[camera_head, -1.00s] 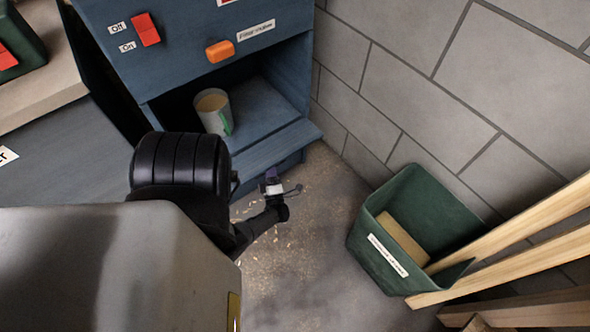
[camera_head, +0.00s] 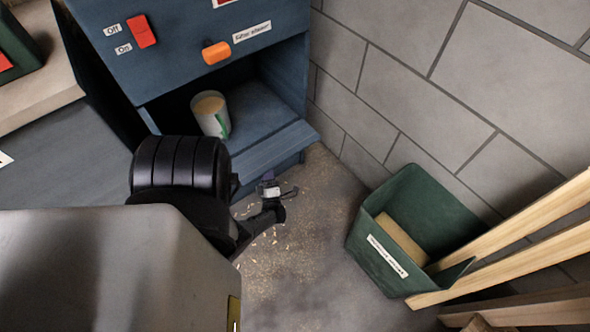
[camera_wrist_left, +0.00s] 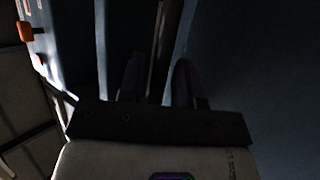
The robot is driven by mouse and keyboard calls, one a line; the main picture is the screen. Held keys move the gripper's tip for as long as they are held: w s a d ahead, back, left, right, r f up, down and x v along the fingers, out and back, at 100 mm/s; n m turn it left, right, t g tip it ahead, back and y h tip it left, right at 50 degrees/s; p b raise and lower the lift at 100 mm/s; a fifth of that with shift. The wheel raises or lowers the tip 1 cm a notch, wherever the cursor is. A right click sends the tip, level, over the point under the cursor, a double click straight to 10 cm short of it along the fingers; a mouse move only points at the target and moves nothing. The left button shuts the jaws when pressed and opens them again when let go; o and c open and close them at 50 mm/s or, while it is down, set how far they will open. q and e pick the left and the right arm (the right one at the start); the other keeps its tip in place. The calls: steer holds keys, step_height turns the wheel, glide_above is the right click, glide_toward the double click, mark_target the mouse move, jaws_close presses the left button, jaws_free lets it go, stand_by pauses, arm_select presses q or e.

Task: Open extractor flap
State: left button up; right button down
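The extractor is a blue cabinet (camera_head: 190,40) at the upper left, with an open front compartment. A blue flap (camera_head: 275,148) slopes out along the compartment's lower front edge. A pale cup-shaped container (camera_head: 210,114) stands inside. My left gripper (camera_head: 274,190) is low in front of the cabinet, just below the flap, partly hidden by my arm. In the left wrist view its two dark fingers (camera_wrist_left: 158,82) are apart, with a thin upright edge between or just beyond them. That view is too dark to tell contact. My right gripper is not in view.
A red switch (camera_head: 141,31) and an orange knob (camera_head: 216,52) are on the cabinet front. A green bin (camera_head: 381,262) with wooden boards (camera_head: 520,262) stands at the right by the grey block wall (camera_head: 440,90). The floor between is open, with scattered chips.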

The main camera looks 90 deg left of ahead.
arm_select(q)
steer(key=shift+o, duration=0.3)
steer(key=shift+d+f, duration=0.1)
steer(key=shift+d, duration=0.1)
steer(key=v, duration=0.7)
stand_by(0.4)
steer(key=shift+w, duration=0.1)
